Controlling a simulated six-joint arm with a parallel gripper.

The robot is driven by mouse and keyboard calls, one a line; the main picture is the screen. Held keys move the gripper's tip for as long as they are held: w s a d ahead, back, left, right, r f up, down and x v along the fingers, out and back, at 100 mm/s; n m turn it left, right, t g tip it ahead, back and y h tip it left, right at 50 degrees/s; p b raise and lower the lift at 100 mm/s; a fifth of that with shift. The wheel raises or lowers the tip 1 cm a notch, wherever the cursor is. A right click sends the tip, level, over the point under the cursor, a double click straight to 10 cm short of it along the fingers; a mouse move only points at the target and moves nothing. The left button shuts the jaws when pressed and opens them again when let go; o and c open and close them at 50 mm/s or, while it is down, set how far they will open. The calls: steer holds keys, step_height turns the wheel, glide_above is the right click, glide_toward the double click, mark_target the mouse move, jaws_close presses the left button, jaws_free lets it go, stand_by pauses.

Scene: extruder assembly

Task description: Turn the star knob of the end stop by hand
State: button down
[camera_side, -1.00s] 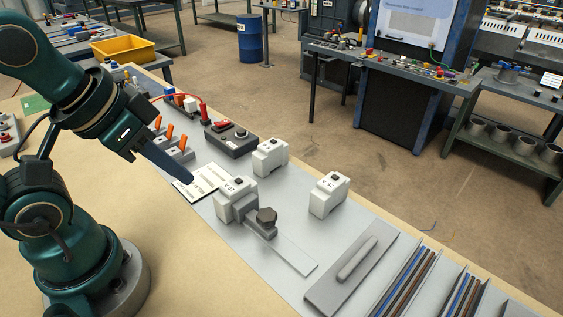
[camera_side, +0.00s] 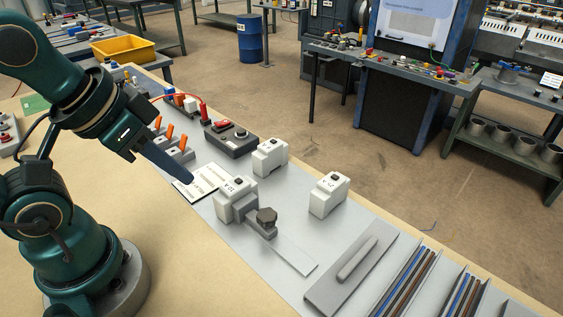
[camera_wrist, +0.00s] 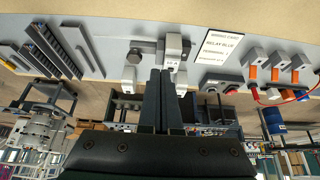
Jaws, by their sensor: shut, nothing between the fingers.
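The dark star knob (camera_side: 266,216) sits on a grey end stop (camera_side: 261,230) beside a white block module (camera_side: 236,200) on the grey plate. My gripper (camera_side: 188,179) is shut and empty, in the air to the left of that module and apart from the knob. In the wrist view the shut fingers (camera_wrist: 160,75) point up at the white module (camera_wrist: 173,46). The grey end stop (camera_wrist: 145,46) is just left of it there.
Two more white modules (camera_side: 270,157) (camera_side: 329,194) stand behind and to the right. A white wiring card (camera_side: 203,183) lies near the fingertips. Orange-levered connectors (camera_side: 170,139) and a dark box with a red part (camera_side: 230,139) stand farther back. A grey plate with a raised bar (camera_side: 352,270) lies front right.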

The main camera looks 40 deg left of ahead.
steer(key=c, duration=1.1)
jaws_free()
steer(key=o, duration=0.5)
steer(key=shift+r, duration=0.3)
steer(key=shift+o, duration=0.4)
steer(key=w+r, duration=0.1)
steer(key=w+r+g, duration=0.1)
steer(key=w, duration=0.1)
steer(key=shift+d+r+n, duration=0.2)
steer(key=shift+d+n, duration=0.15)
steer(key=shift+n, duration=0.05)
steer(key=m+g, duration=0.1)
steer(key=g, duration=0.4)
glide_above(267, 216)
step_height(267, 216, down, 6)
steer(key=shift+f, duration=4.1)
steer(key=shift+f, duration=0.1)
